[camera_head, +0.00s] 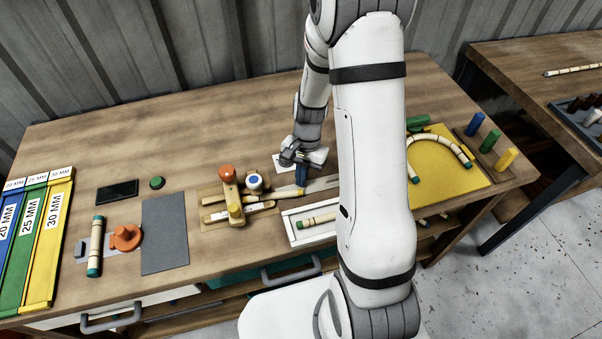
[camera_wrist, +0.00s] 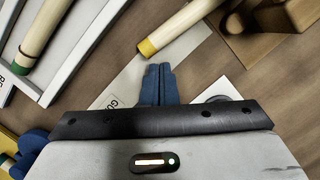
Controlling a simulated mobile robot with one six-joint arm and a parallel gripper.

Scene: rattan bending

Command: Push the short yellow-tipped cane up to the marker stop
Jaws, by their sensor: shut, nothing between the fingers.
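In the wrist view the fingertips (camera_wrist: 158,68) are a short gap from the yellow end. I cannot tell which part of the fixture is the marker stop; the cane's far end is out of the wrist view.
A white tray (camera_head: 291,236) holding a green-tipped cane (camera_head: 317,222) stands in front of my gripper. A pale strip (camera_wrist: 130,82) runs beneath my fingers and beside the cane. A yellow board (camera_head: 455,180) with a bent cane lies at right. The table behind the fixture is clear.

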